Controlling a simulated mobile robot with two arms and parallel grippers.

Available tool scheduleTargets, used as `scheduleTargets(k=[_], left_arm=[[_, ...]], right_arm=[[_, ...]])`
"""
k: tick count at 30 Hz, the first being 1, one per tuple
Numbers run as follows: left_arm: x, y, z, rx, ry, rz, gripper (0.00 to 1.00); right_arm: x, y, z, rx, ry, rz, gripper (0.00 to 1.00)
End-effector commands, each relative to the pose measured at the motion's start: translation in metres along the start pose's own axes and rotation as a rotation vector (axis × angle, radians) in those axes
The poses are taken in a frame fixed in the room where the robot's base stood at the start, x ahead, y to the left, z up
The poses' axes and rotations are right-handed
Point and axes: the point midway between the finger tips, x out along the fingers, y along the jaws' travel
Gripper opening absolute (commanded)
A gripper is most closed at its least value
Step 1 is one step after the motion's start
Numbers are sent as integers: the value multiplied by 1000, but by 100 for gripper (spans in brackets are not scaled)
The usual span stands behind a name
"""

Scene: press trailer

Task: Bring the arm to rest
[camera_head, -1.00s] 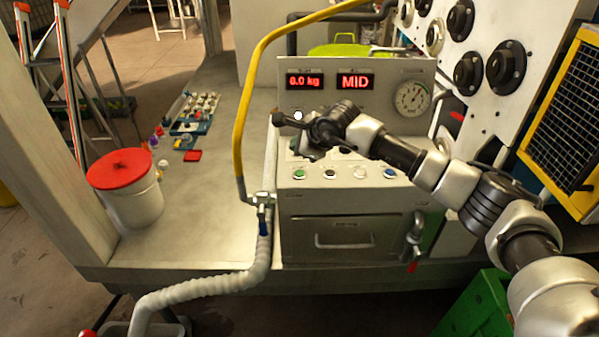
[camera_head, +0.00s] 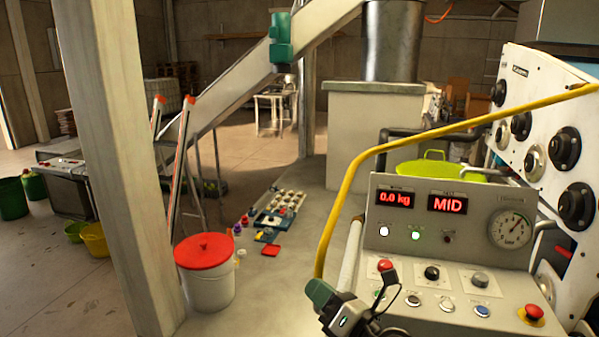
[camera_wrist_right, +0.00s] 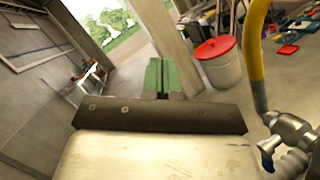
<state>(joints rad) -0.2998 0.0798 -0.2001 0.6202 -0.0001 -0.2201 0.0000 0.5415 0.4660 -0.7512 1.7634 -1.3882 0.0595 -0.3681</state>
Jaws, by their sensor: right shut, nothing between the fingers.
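My right gripper (camera_head: 318,290) shows at the bottom of the head view, its green fingers pointing up and to the left. It is in front of the control panel's lower left corner and near the foot of the yellow hose. In the right wrist view its green fingers (camera_wrist_right: 162,76) are together with nothing between them. Most of my right arm is below the head view. My left gripper is in neither current view.
The grey control panel (camera_head: 462,222) reads 0.0 kg and MID. The yellow hose (camera_head: 345,195) arches beside it. A white bucket with a red lid (camera_head: 205,250) stands left. Small parts (camera_head: 280,207) lie on the deck behind. A pale post (camera_head: 115,140) stands further left.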

Motion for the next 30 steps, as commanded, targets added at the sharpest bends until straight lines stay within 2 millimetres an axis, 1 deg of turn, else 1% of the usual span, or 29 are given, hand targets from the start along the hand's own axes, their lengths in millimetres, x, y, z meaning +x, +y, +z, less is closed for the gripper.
scheduleTargets(k=[1,2,3,5,6,7,8,9,10,11,12,14,15,18,21,26,30], left_arm=[[0,0,0,0,0,0,40],[0,0,0,0,0,0,40],[0,0,0,0,0,0,40],[0,0,0,0,0,0,40],[0,0,0,0,0,0,40],[0,0,0,0,0,0,40],[0,0,0,0,0,0,40],[0,0,0,0,0,0,40],[0,0,0,0,0,0,40],[0,0,0,0,0,0,40],[0,0,0,0,0,0,40],[0,0,0,0,0,0,40],[0,0,0,0,0,0,40],[0,0,0,0,0,0,40],[0,0,0,0,0,0,40],[0,0,0,0,0,0,40],[0,0,0,0,0,0,40]], right_arm=[[-14,3,2,192,-130,-30,0],[-23,2,6,302,-208,-54,0],[-37,-2,10,447,-311,-95,0],[-63,-13,12,663,-460,-171,0],[-82,-22,10,802,-557,-232,0],[-98,-30,6,906,-628,-283,0],[-115,-37,1,1006,-698,-338,0],[-138,-46,-9,1137,-788,-416,0],[-157,-52,-18,1231,-854,-480,0],[-175,-56,-29,1323,-917,-546,0],[-199,-60,-44,1434,-995,-636,0],[-231,-61,-66,1572,-1093,-762,0],[-248,-60,-79,1647,-1145,-836,0],[-284,-50,-107,1790,-1245,-1002,0],[-313,-37,-130,1892,-1319,-1149,0],[-350,-10,-159,2016,-1406,-1362,0],[-377,18,-178,2097,-1463,-1544,0]])
